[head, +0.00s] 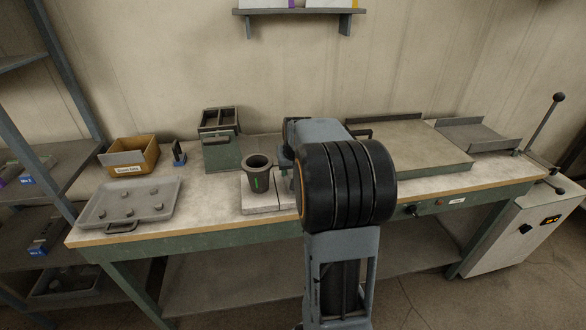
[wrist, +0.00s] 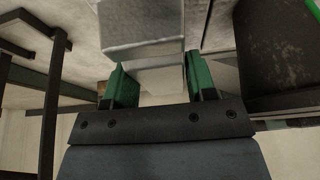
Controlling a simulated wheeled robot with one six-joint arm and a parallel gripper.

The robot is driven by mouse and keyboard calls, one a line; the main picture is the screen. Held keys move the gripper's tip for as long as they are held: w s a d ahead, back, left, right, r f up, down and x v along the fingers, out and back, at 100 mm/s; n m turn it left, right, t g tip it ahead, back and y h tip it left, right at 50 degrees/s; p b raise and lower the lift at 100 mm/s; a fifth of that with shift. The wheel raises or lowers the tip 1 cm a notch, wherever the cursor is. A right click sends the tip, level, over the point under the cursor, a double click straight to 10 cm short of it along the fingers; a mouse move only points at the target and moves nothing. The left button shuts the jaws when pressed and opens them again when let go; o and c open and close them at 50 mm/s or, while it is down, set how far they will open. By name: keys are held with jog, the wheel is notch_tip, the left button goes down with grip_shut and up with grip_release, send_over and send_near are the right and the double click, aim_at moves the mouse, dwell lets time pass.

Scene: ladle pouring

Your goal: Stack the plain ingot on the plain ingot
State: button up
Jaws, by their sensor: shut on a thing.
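My gripper (wrist: 156,75) shows in the wrist view with a green finger on each side, shut on a pale plain ingot (wrist: 154,82) between them. A grey, rough-faced block (wrist: 141,27) lies just beyond the fingertips, in line with the held ingot. I cannot tell whether the two touch or which one the other rests on. In the head view my own arm hides the gripper and both ingots.
A dark crucible (head: 258,172) stands on pale slabs (head: 262,201) left of my arm; it also shows close to the gripper in the wrist view (wrist: 278,50). A flat plate (head: 425,152) lies at right.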

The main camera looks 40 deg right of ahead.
jog(key=shift+f, duration=0.15)
jog(key=o, duration=1.3)
jog(key=shift+c, duration=0.2)
